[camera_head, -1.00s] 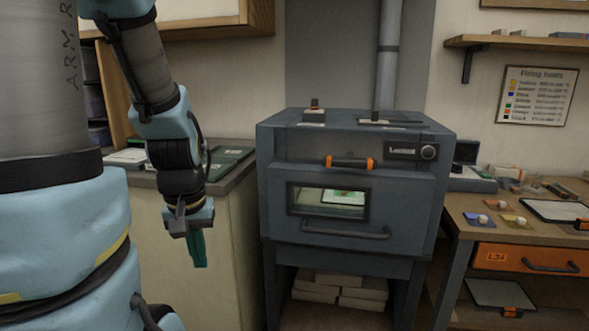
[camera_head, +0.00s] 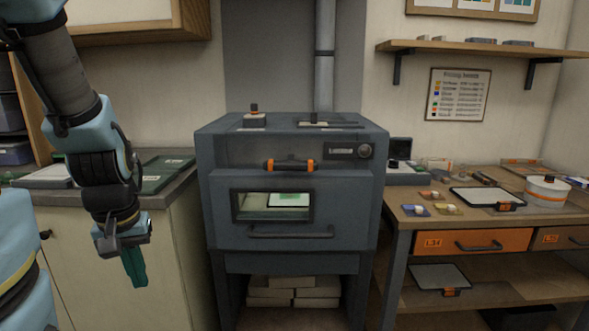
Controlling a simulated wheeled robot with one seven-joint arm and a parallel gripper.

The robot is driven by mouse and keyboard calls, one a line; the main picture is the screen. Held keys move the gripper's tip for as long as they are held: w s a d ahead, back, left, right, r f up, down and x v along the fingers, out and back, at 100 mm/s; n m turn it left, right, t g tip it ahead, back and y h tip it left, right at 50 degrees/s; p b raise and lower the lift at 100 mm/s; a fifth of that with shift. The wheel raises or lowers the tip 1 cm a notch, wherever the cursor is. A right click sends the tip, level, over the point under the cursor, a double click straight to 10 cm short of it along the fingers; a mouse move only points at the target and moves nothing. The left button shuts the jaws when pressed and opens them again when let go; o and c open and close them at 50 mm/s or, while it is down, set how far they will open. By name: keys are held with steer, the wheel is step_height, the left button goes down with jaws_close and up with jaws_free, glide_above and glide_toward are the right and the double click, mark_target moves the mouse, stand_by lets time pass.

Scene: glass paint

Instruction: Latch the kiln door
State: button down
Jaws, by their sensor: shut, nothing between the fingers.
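The kiln (camera_head: 345,200) is a dark grey box on legs in the middle of the view. Its door (camera_head: 225,235) looks closed against the front. A small window (camera_head: 250,207) in it shows a pale sheet with a green patch inside. A long dark bar handle (camera_head: 290,232) runs below the window. A black latch handle with orange ends (camera_head: 290,166) lies level above the window; whether it is engaged I cannot tell. My gripper (camera_head: 134,268) has teal fingers, points down, and is shut and empty. It is left of the kiln, apart from it, in front of the pale cabinet.
A counter with green boards (camera_head: 165,172) stands left of the kiln. A wooden workbench (camera_head: 380,205) stands close on its right, with small coloured pieces, a tray and a white pot (camera_head: 547,190). Bricks (camera_head: 283,290) lie under the kiln.

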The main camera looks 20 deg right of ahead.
mark_target(286, 168)
steer(key=c, duration=1.6)
jaws_free()
